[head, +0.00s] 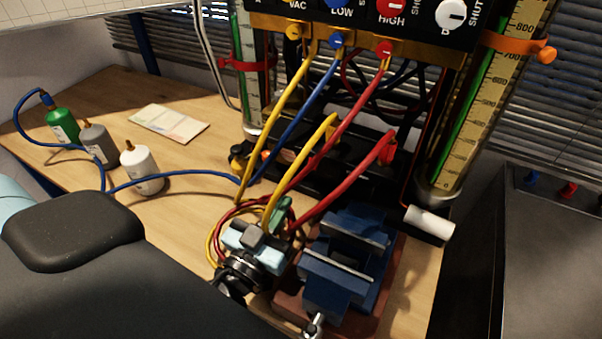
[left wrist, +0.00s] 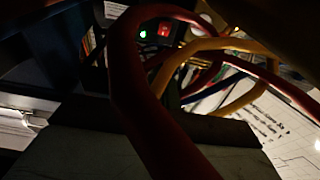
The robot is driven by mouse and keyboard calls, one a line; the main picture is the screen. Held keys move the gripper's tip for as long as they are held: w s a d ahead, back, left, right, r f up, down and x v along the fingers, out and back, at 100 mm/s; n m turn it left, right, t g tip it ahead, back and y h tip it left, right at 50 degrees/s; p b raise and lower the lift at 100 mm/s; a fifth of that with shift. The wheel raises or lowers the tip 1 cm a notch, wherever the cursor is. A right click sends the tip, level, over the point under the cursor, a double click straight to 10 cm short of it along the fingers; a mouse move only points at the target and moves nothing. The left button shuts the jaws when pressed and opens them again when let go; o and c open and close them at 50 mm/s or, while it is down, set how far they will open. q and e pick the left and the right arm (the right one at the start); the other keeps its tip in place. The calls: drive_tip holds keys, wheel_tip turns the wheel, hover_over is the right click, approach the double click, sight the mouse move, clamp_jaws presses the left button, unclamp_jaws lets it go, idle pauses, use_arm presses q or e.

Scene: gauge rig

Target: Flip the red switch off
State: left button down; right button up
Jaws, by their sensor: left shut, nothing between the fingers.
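In the left wrist view, a small red part (left wrist: 164,31), which looks like the red switch, shows near the top beside a small green light. Red and yellow hoses cross close in front of the camera and partly block the view. I cannot tell the switch's position. In the head view I cannot make out the switch. My left gripper (head: 281,212) is shut and empty, low among the red and yellow hoses in front of the black gauge rig. Whether it touches the hoses is unclear. My right gripper is not in view.
A blue vise (head: 340,275) stands just right of my left gripper. The manifold panel (head: 365,22) with yellow, blue and red hoses hangs above. Green, grey and white bottles (head: 142,168) stand at the left. A paper card (head: 168,123) lies on the wooden table.

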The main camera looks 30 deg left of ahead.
sight(313, 164)
use_arm(q)
drive_tip(key=w, duration=0.3)
drive_tip(key=w+p, duration=0.1)
drive_tip(key=w, duration=0.2)
drive_tip(key=w+f+p, duration=0.1)
drive_tip(key=w, duration=0.2)
drive_tip(key=shift+w+a+f, duration=0.1)
drive_tip(key=shift+w+a, duration=0.1)
drive_tip(key=shift+a, duration=0.1)
drive_tip(key=shift+w, duration=0.15)
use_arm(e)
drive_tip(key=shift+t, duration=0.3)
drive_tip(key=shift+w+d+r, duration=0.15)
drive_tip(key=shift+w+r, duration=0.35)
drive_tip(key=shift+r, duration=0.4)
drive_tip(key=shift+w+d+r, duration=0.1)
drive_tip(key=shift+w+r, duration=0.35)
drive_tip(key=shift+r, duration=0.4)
